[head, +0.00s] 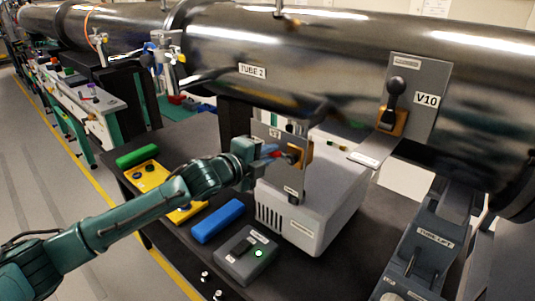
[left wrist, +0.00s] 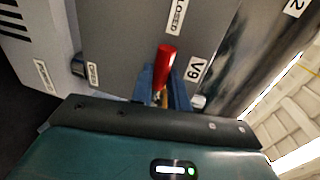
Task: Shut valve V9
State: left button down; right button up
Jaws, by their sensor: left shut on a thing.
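The valve V9 panel (head: 267,134) is a grey plate below the dark tube. In the left wrist view its V9 label (left wrist: 196,69), a CLOSED label (left wrist: 178,17) and a smaller label (left wrist: 93,73), perhaps OPEN, show on the plate. The valve's red handle (left wrist: 166,58) stands between the blue fingers. My left gripper (head: 275,152) reaches in from the left and is shut on this handle, in front of the valve's orange mount (head: 304,154). The gripper hides part of the valve, so I cannot tell the handle's exact angle. My right gripper is not in view.
Valve V10 (head: 395,88), with a black lever, is up to the right. A grey box (head: 325,205) stands close behind the V9 panel. A blue block (head: 218,221), a green block (head: 137,158) and a control box (head: 246,254) with a green light lie on the dark bench.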

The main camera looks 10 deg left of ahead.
pick_arm(q)
jog(key=c, duration=1.3)
grip_release()
jog(key=shift+c, duration=0.2)
jog(key=shift+s, duration=0.1)
jog(key=b+v, duration=0.1)
jog(key=v, duration=1.2)
jog(key=shift+b, duration=0.3)
